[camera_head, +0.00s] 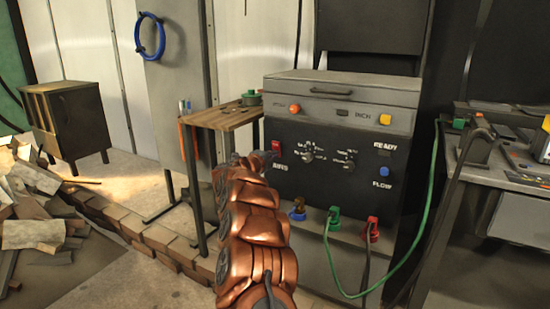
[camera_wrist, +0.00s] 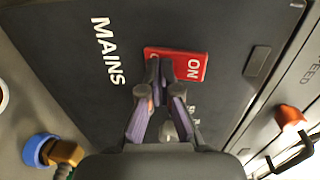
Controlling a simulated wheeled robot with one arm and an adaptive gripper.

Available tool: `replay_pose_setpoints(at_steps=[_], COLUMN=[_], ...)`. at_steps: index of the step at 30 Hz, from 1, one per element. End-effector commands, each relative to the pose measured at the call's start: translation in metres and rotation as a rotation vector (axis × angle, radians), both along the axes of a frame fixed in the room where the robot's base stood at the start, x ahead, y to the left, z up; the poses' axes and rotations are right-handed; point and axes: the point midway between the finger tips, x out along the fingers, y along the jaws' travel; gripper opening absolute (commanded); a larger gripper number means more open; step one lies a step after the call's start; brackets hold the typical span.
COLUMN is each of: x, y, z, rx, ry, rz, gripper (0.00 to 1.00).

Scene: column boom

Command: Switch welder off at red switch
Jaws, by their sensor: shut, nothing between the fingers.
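The welder's black front panel (camera_head: 355,187) stands ahead of my arm in the head view. The red switch (camera_head: 276,147) sits at the panel's left side, above a white label. In the wrist view the red switch (camera_wrist: 185,62) reads ON at its right end, beside the white word MAINS (camera_wrist: 108,50). My gripper (camera_wrist: 159,72) is shut and empty, its fingertips over the switch's left part, hiding some of it. I cannot tell whether they touch it. In the head view my gripper (camera_head: 258,158) is small and dark, just left of the switch.
An orange knob (camera_head: 295,109) and a yellow button (camera_head: 385,119) sit above the panel. Coloured cable connectors (camera_head: 333,217) stick out below it, with a green cable (camera_head: 420,245) at the right. A small wooden table (camera_head: 222,117) stands close on the left.

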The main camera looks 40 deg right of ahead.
Motion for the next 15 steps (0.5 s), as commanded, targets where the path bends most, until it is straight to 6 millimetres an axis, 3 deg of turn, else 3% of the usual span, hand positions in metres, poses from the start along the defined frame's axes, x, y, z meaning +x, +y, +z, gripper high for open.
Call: replay_pose_setpoints(at_steps=[8, 15], x=[-0.005, -0.014], y=[0.016, 0.043], z=[-0.005, -0.008], rx=[0.0, 0.0], ry=[-0.003, 0.0], rz=[-0.002, -0.004], gripper=[0.0, 0.0])
